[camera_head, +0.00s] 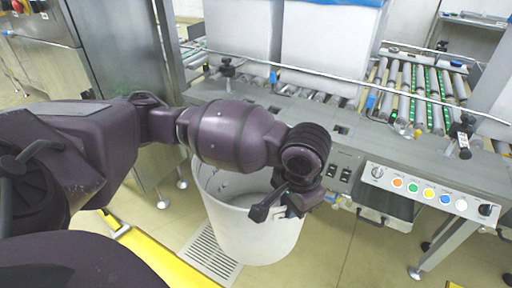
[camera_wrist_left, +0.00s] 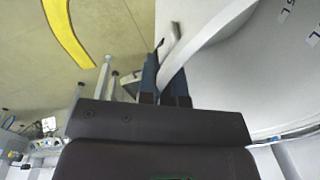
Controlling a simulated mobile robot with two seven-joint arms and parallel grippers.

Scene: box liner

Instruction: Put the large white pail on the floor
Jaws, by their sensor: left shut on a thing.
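The large white pail (camera_head: 240,232) is upright in front of the conveyor in the head view, below my left arm. Its open top faces up, and part of its rim is hidden behind my arm. My left gripper (camera_head: 283,203) is at the right side of the pail and shut on its rim. In the left wrist view the fingers (camera_wrist_left: 168,88) pinch the edge of the pail's curved wall (camera_wrist_left: 255,75). I cannot tell whether the pail's bottom touches the floor. My right gripper is not in view.
A roller conveyor (camera_head: 437,98) with large white boxes (camera_head: 330,45) stands behind the pail. Its button panel (camera_head: 420,190) is at the right. A floor grate (camera_head: 207,254) and a yellow floor stripe (camera_head: 150,250) lie left of the pail. Bare floor (camera_head: 365,255) shows to its right.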

